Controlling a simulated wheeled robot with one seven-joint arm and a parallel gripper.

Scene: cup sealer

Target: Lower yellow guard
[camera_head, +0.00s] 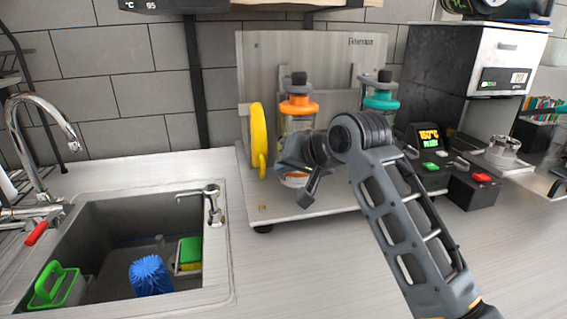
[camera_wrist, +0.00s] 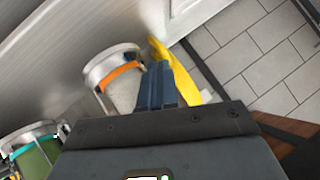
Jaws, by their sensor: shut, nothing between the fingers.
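The yellow guard (camera_head: 258,139) is a curved yellow piece at the left side of the metal machine stand (camera_head: 250,75). It stands upright beside the orange-ringed cylinder (camera_head: 298,104). In the wrist view the yellow guard (camera_wrist: 183,75) is right of my gripper's fingers. My gripper (camera_head: 283,165) is in front of the orange-ringed cylinder, just right of the guard's lower part. In the wrist view my gripper (camera_wrist: 158,75) has its blue-grey fingers together with nothing between them. The fingers appear very close to the guard; I cannot tell whether they touch. My arm hides part of the stand.
A second cylinder with a teal ring (camera_head: 381,100) stands to the right. A control box with a lit display (camera_head: 429,136) and a red button (camera_head: 481,177) lies further right. A sink (camera_head: 120,225) with a tap is at the left. The counter front is mostly clear.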

